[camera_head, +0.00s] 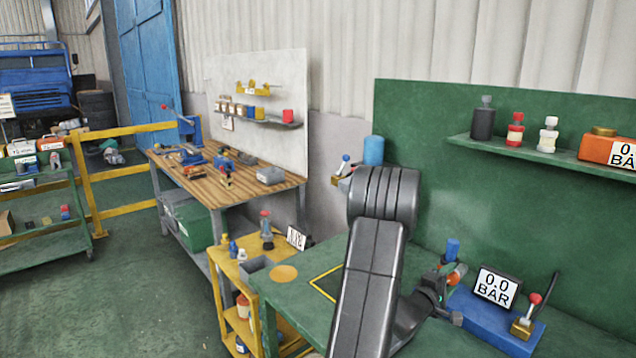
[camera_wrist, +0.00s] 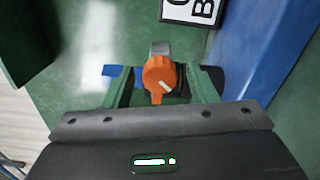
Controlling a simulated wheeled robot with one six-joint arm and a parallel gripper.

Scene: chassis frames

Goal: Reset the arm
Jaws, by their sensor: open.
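My arm rises in the middle of the head view, and my gripper (camera_head: 443,284) is low over the green bench, at the left end of a blue unit (camera_head: 490,318). In the wrist view my gripper (camera_wrist: 158,88) is open, with one finger on each side of an orange knob (camera_wrist: 159,72). The blue unit carries a 0.0 BAR display (camera_head: 497,286) and a red-topped lever valve (camera_head: 527,314).
A green back panel (camera_head: 450,112) stands behind the bench, with a shelf (camera_head: 560,158) of bottles and an orange device (camera_head: 607,148). A yellow cart (camera_head: 229,272) and a wooden workbench (camera_head: 285,184) stand to the left. Open floor (camera_head: 140,290) lies at the lower left.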

